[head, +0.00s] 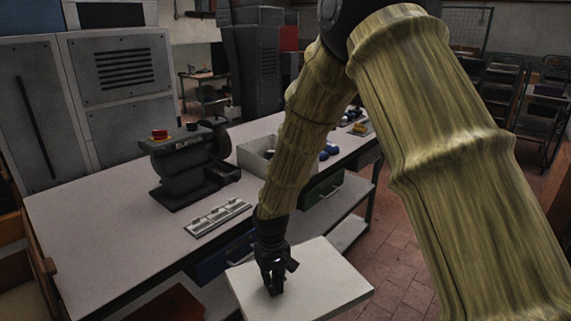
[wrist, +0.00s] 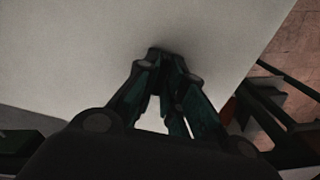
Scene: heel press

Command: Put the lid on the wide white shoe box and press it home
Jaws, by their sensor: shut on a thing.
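The white lid (head: 330,281) is a broad flat panel in front of the bench, low in the head view. It fills much of the wrist view (wrist: 70,55). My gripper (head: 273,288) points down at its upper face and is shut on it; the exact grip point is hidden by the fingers. The fingers also show in the wrist view (wrist: 165,90). A white open-topped box (head: 252,163) stands on the bench behind my forearm, apart from the lid. My arm hides its right part, and its inside is hard to make out.
A grey strip of small panels (head: 218,217) lies near the front edge. Blue and white items (head: 328,151) sit right of my forearm. A green drawer (head: 322,190) hangs below the bench top.

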